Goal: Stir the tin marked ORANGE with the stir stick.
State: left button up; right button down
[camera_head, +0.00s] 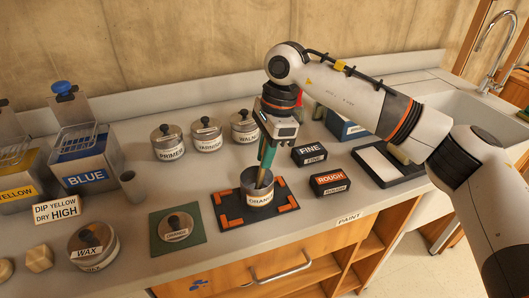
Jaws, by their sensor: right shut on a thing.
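The tin marked ORANGE (258,197) stands open and upright on a dark mat with orange corner marks (230,212). My right gripper (268,150) points down above the tin and is shut on the stir stick (262,177). The stick's lower end is inside the tin's mouth, and its tip is hidden by the tin wall. A lid with a dark knob (175,228), also labelled ORANGE, lies on a green mat (193,240) to the left. My left gripper is not in view.
Lidded tins marked PRIMER (170,150), VARNISH (207,140) and WALNUT (243,132) stand behind. FINE (309,153) and ROUGH (330,184) blocks lie to the right. A WAX tin (92,247) and blue bin (88,172) are left.

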jog(key=shift+w+d+r+p, duration=0.1)
jog(key=shift+d+r+p, duration=0.15)
jog(key=shift+r+p, duration=0.75)
jog(key=shift+w+d+r+p, duration=0.1)
jog(key=shift+d+r+p, duration=0.25)
jog(key=shift+r, duration=1.15)
jog(key=shift+w+d+r+p, duration=0.15)
jog(key=shift+r+p, duration=0.65)
jog(key=shift+r, duration=0.45)
jog(key=shift+s, duration=0.1)
